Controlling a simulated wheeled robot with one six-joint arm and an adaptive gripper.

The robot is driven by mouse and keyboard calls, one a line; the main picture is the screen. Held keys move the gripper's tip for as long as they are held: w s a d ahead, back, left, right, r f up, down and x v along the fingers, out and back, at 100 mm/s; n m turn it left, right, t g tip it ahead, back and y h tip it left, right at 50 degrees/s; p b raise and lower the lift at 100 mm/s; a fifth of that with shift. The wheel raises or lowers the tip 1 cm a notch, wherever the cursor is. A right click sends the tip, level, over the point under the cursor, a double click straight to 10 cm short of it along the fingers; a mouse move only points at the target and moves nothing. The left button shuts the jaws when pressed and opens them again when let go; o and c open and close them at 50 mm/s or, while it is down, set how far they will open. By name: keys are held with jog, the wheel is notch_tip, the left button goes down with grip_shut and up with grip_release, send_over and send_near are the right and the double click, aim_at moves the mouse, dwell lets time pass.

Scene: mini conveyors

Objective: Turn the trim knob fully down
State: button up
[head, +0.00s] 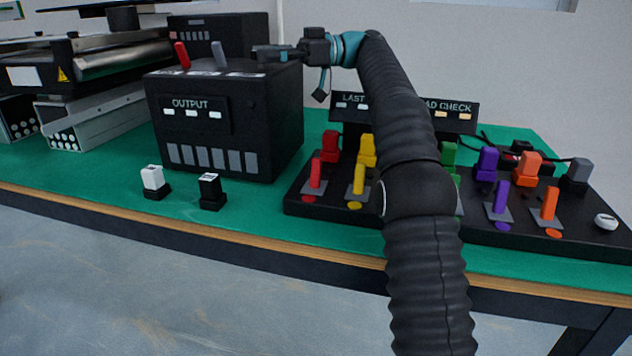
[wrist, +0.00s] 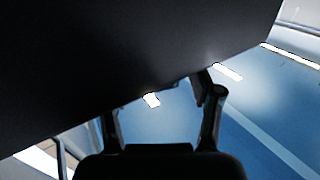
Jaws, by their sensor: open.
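No knob labelled as trim is readable. A white round knob (head: 606,222) sits at the right end of the long black control board. A small dark round feature (head: 251,104) shows faintly on the front of the black OUTPUT box (head: 275,135); I cannot tell whether it is a knob. My gripper (head: 262,53) points left at the top right of that box, close to its raised back part. In the wrist view my gripper (wrist: 162,98) is open with nothing visible held. A large dark surface fills the upper left there and hides what lies beyond.
A red lever (head: 182,55) and a grey lever (head: 219,55) stand on the OUTPUT box. White (head: 152,179) and black (head: 210,189) blocks stand in front. The control board (head: 300,207) carries several coloured levers, partly behind my arm. A conveyor machine (head: 100,75) stands left.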

jog(key=shift+s+m+t+b, duration=0.1)
jog(key=shift+m+t+b, duration=0.2)
jog(key=shift+t, duration=0.2)
